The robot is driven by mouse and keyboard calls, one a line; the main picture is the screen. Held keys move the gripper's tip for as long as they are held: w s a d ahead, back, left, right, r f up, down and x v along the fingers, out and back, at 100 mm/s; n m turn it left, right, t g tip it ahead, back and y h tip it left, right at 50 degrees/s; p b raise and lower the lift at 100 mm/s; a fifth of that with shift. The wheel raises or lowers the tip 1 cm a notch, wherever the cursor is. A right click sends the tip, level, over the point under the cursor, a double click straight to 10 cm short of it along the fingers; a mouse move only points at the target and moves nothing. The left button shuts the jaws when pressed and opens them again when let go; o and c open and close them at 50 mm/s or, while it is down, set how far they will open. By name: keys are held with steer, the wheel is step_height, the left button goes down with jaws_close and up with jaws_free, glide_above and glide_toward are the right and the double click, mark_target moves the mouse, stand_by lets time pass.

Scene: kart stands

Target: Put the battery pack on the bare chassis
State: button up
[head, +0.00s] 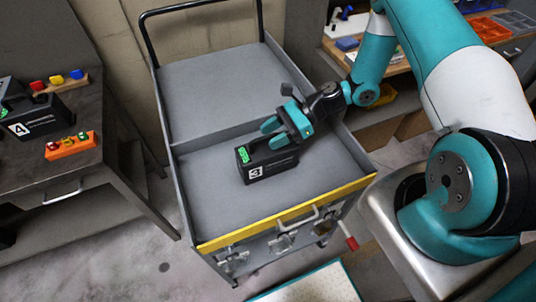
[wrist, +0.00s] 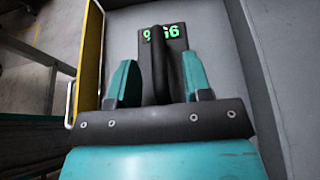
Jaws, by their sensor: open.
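A black battery pack (head: 268,168) marked 3, with a green display, sits on the near part of the grey cart's top (head: 212,190). In the wrist view the battery pack (wrist: 176,42) shows its lit green digits and a black handle (wrist: 160,68). My gripper (head: 272,133) is at the pack's top. In the wrist view the teal fingers of my gripper (wrist: 160,83) stand open, one on each side of the handle, with gaps visible. I cannot make out a bare chassis in either view.
Another black pack (head: 35,122) marked 4 and an orange block (head: 70,145) with coloured pieces are on the dark left bench (head: 95,100). The cart has raised side walls and a yellow front edge (head: 285,212). A workbench with bins (head: 488,30) is at the back right.

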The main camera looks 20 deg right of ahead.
jaws_close()
steer(key=shift+r, duration=0.15)
stand_by(1.1)
